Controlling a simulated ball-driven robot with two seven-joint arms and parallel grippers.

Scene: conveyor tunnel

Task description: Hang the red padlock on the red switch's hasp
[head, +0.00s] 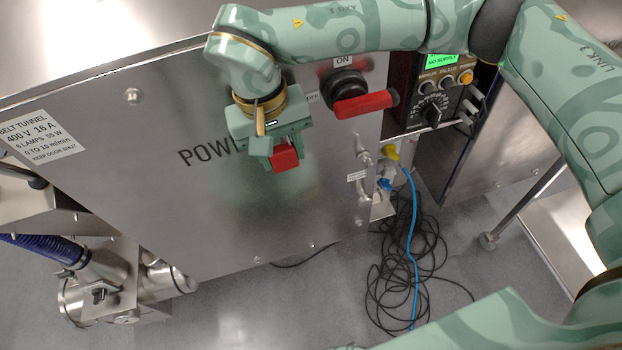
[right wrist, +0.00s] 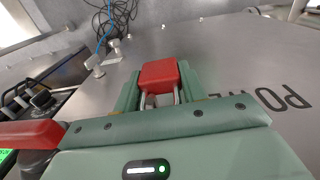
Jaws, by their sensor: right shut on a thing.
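The red padlock (head: 285,158) is held in my right gripper (head: 272,150), in front of the steel panel, left of and below the red switch. In the right wrist view the padlock's red body (right wrist: 158,74) sits at the fingertips, with its metal shackle partly showing between the fingers. The red switch (head: 365,104) has a black round base and a red handle pointing right. Its handle shows at the left edge of the right wrist view (right wrist: 30,134). The padlock is apart from the switch. I cannot make out the hasp clearly. My left gripper is not in view.
The steel panel (head: 200,215) has a door handle (head: 365,160) below the switch. An instrument box (head: 434,92) with knobs and a green display is right of the switch. Tangled black cables (head: 405,260) and a blue one lie below. A pipe fitting (head: 120,285) stands lower left.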

